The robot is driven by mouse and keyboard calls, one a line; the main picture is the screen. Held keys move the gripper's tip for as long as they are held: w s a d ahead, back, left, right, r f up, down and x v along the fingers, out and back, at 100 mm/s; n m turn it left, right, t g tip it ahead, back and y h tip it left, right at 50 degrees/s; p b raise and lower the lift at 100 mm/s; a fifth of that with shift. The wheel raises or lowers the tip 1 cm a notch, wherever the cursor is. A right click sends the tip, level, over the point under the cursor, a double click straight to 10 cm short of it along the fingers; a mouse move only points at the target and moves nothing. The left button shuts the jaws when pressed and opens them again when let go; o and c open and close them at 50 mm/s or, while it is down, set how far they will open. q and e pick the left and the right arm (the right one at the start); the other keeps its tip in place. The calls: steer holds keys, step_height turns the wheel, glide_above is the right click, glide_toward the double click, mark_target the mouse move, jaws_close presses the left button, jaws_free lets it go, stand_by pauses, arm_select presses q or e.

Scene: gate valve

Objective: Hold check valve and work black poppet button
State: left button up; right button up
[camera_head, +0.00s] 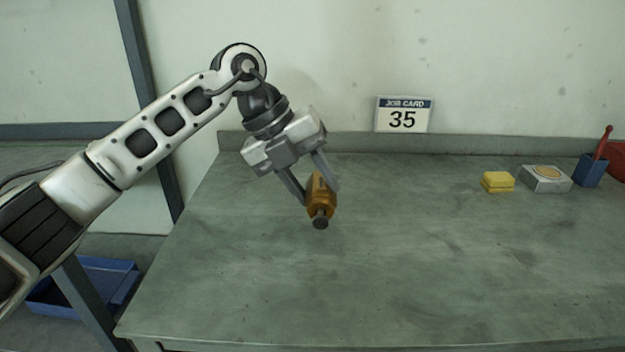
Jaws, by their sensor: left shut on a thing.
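The check valve (318,199) is a brass-coloured body in the middle of the head view, over the green workbench. My left gripper (321,196) is shut on it, with one finger on each side. The black poppet button (320,219) sticks out of the valve's near, lower end and faces toward me. Nothing touches the button. The valve's upper end is partly hidden between the fingers. I cannot tell whether the valve touches the bench or is held just above it. My right gripper is not in view.
The workbench (420,270) is clear in front and to the right. At its back right are yellow sponges (497,182), a grey box (545,179) and a blue cup (590,171) with a red-handled tool. A job card (403,115) stands behind. A blue bin (100,280) is below left.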

arm_select(q)
steer(key=shift+f+b, duration=2.45)
steer(key=shift+f, duration=1.8)
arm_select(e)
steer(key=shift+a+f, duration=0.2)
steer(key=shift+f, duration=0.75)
